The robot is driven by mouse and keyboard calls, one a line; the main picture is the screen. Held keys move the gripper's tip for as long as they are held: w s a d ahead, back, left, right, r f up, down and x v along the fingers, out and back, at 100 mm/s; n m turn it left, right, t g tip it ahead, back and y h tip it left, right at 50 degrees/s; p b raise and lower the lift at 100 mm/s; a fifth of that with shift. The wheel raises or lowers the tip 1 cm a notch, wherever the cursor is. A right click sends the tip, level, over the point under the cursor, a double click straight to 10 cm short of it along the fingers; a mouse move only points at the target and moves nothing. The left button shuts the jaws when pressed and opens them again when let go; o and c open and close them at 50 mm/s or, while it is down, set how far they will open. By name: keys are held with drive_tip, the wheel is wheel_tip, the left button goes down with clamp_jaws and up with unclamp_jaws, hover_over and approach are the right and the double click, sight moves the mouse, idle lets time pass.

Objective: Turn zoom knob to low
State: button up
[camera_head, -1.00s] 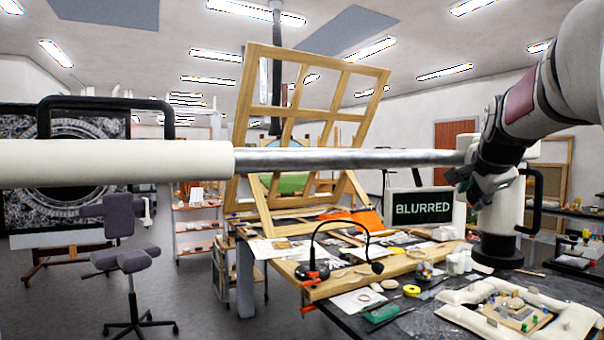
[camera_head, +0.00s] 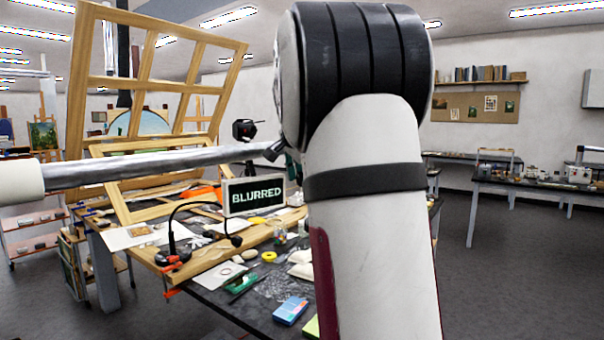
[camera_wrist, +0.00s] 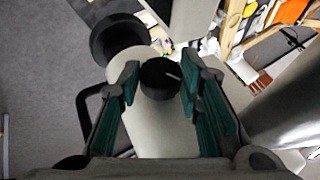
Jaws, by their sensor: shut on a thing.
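In the wrist view the black zoom knob (camera_wrist: 156,76) sits on a pale, rounded housing (camera_wrist: 162,128). A short white pointer line on the knob runs toward the right and slightly down. My gripper (camera_wrist: 160,88) has its teal-padded fingers on either side of the knob and is shut on it. In the head view my own arm fills the centre and hides the knob and most of my gripper. The small screen (camera_head: 254,195) left of my arm reads "BLURRED".
A long metal boom (camera_head: 150,165) crosses the left. Below it stands a cluttered workbench (camera_head: 215,300) with a black lamp (camera_head: 173,252), papers and tools. A wooden frame (camera_head: 155,75) stands on it. Open floor (camera_head: 520,260) lies at the right.

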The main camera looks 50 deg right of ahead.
idle(0.3)
drive_tip(key=o, duration=1.1)
drive_tip(key=v, duration=1.2)
drive_tip(key=shift+r, duration=0.1)
